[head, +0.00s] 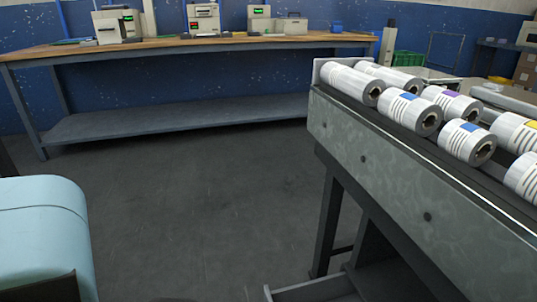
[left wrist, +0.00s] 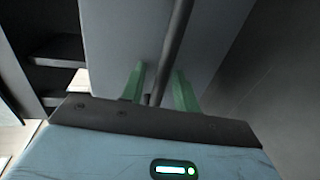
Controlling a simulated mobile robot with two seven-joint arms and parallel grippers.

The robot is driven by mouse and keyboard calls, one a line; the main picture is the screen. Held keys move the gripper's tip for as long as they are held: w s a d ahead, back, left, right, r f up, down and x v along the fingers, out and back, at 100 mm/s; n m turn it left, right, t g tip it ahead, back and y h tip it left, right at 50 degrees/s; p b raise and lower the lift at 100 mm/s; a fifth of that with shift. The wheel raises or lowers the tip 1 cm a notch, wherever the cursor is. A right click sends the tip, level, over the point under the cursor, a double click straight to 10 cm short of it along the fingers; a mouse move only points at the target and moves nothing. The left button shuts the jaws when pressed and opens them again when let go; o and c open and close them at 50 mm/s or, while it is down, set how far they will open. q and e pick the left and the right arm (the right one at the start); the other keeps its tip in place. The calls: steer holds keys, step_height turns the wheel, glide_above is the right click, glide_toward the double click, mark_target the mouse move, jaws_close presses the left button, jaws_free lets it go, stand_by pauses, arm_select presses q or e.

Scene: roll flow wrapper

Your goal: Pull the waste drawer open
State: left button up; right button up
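In the left wrist view, a flat grey panel (left wrist: 110,40), seemingly the waste drawer's front, fills the middle. A dark round bar (left wrist: 176,40), apparently its handle, runs down across it. My left gripper (left wrist: 158,84) has two green fingers spread apart. The bar passes between them, with a visible gap on both sides; I cannot tell how deep it sits between them. In the head view, a grey drawer-like tray (head: 315,288) shows at the bottom edge, under the roll rack; most of it is cut off. My left fingers and my right gripper are not in the head view.
The grey rack (head: 385,158) with several printed film rolls (head: 467,142) stands at the right on dark legs (head: 326,225). A long workbench (head: 190,46) with small machines stands along the blue wall. The dark floor (head: 200,210) between is clear.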

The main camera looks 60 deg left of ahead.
arm_select(q)
steer(key=p+v, duration=0.1)
steer(key=v, duration=0.7)
steer(key=shift+p, duration=0.3)
